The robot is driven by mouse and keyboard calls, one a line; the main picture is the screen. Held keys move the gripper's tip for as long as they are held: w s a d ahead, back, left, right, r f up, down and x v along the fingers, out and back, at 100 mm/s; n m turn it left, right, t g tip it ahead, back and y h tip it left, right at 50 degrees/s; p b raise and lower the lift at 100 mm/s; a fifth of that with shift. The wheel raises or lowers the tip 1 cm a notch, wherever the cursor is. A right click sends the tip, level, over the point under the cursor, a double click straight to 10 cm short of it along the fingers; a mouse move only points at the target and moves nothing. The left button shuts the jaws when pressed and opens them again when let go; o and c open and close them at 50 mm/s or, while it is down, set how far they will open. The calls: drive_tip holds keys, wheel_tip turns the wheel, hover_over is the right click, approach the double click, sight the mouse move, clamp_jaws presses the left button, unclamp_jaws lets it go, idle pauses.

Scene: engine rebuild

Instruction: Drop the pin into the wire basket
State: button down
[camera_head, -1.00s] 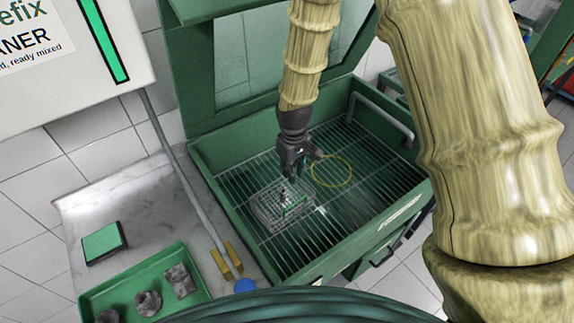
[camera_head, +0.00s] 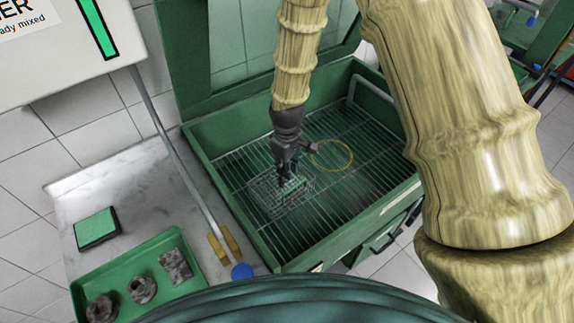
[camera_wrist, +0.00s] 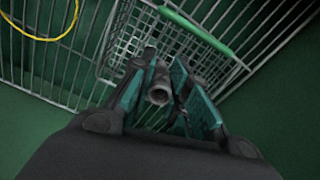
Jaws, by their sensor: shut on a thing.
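My gripper (camera_wrist: 163,108) is shut on the pin (camera_wrist: 158,95), a small grey metal cylinder whose round, hollow-looking end shows between the teal finger pads in the wrist view. The wire basket (camera_wrist: 215,38), with a green bar along one edge, lies beneath and beyond the fingertips in that view. In the head view the basket (camera_head: 272,203) rests on the grate inside the green wash tank, and my gripper (camera_head: 287,180) points down over it. The pin is too small and hidden to make out in the head view. I cannot tell its height above the basket floor.
The green tank (camera_head: 222,207) has raised walls and an open lid behind. A yellow ring (camera_head: 346,168) lies on the grate right of the basket. A grey bar (camera_head: 180,160) stands at left. A green tray (camera_head: 120,285) with several metal parts is at lower left.

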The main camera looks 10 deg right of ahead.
drive_tip(key=shift+f, duration=0.2)
drive_tip(key=c, duration=1.3)
unclamp_jaws()
wheel_tip(320, 180, up, 12)
drive_tip(key=shift+s+f, duration=0.1)
